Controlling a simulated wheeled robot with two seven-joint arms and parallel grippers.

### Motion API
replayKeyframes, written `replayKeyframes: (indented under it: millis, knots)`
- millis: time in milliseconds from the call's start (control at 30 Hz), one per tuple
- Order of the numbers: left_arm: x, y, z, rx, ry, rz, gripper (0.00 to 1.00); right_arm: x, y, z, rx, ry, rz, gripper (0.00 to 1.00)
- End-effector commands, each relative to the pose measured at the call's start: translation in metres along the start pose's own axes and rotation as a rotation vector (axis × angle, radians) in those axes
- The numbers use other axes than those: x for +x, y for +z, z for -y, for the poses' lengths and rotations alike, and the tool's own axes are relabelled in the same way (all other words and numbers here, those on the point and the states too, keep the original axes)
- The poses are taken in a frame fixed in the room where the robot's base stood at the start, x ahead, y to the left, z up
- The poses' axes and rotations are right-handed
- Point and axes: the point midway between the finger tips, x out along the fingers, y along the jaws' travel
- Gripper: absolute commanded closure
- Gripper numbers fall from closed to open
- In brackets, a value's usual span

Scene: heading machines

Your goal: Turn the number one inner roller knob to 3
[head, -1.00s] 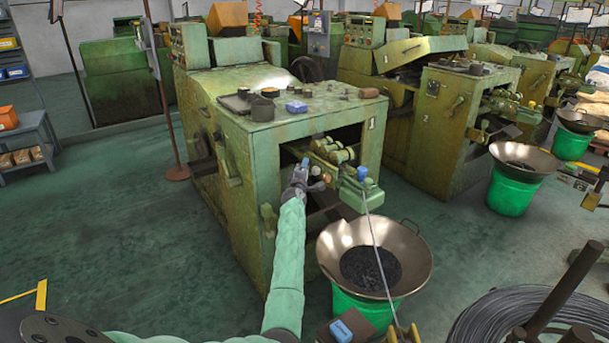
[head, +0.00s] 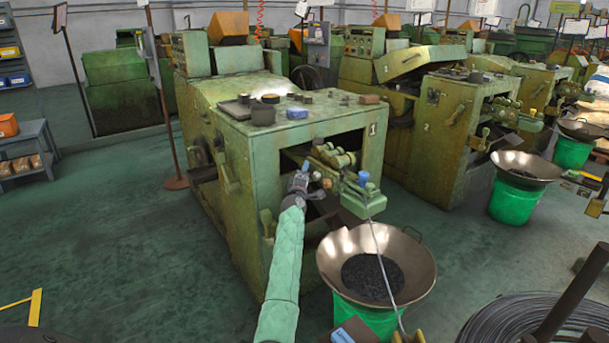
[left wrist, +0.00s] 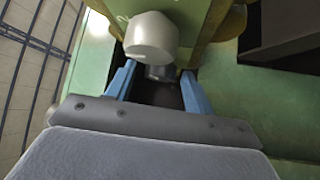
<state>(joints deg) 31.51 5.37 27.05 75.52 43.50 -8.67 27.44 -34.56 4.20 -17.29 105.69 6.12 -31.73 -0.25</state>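The machine marked 1 (head: 262,170) is a worn green cabinet. Its front opening holds a roller unit (head: 335,157) with pale metal cylinders, and a small brownish knob (head: 327,183) shows below them. My left gripper (head: 304,167) is at the left side of this unit. In the left wrist view my left gripper (left wrist: 158,82) has its two blue fingers apart. A pale round knob (left wrist: 150,37) lies just beyond the fingertips, and a smaller dark grey cylinder (left wrist: 160,72) shows between them. I cannot tell whether the fingers touch either one.
A wide metal pan (head: 330,262) on a green bucket stands in front of the machine, with a wire running down past it. A blue-topped fitting (head: 363,178) is right of the rollers. A wire coil (head: 530,320) lies at lower right.

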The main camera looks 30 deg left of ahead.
Motion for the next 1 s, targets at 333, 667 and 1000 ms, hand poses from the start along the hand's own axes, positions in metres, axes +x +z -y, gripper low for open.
replayKeyframes:
  millis: [333,667,1000]
  knots:
    - [-0.011,0.002,0.001,-0.001,-0.001,0.002,0.47,-0.001,0.000,0.001,0.001,-0.001,0.001,1.00]
    - [-0.060,0.001,0.001,0.000,-0.001,0.000,0.47,-0.003,-0.001,0.001,0.000,-0.001,0.002,1.00]
    - [-0.078,0.000,0.001,0.000,-0.001,0.000,0.47,-0.003,-0.002,0.001,0.000,0.000,0.003,1.00]
